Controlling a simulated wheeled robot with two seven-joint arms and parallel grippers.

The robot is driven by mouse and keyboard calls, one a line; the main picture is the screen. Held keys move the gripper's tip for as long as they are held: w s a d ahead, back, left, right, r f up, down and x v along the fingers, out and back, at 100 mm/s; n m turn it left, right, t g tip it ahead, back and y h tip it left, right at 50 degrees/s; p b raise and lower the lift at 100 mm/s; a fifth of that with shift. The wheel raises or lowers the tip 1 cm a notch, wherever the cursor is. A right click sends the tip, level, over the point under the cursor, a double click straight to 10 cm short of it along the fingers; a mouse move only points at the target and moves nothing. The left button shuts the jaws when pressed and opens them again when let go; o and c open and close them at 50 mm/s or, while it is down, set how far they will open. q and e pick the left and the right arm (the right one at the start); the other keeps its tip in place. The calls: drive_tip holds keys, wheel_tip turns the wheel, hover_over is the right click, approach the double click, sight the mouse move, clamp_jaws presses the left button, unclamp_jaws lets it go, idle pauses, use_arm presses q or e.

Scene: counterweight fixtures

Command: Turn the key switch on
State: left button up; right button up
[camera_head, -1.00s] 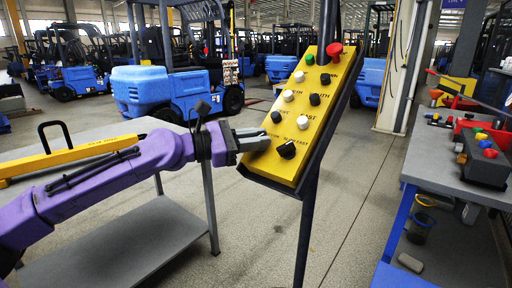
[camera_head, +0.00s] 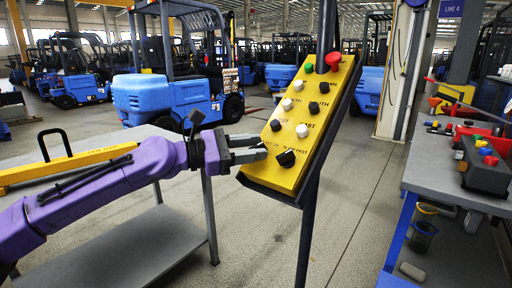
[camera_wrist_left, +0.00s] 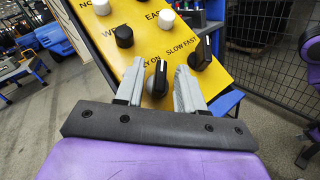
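The yellow control panel (camera_head: 268,166) is tilted on a dark post in the head view. The key switch (camera_wrist_left: 157,78), a black knob with a white mark beside the lettering "Y ON", is at the panel's lower edge in the left wrist view. My left gripper (camera_wrist_left: 159,85) is open, with one grey finger on each side of this knob and a visible gap to each. In the head view the left gripper (camera_head: 262,147) is at the panel's lower left edge, and its fingers hide the key switch. My right gripper is in neither view.
The black slow/fast knob (camera_head: 286,158) is just right of the key switch. White and black buttons, a green button (camera_head: 309,68) and a red mushroom button (camera_head: 333,60) are higher up. A grey table (camera_head: 110,262) is under my left arm; a workbench (camera_head: 440,180) stands at right.

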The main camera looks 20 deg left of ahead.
use_arm(q)
drive_tip(key=v, duration=0.9)
drive_tip(key=shift+s+a, duration=0.15)
drive_tip(key=shift+a, duration=0.05)
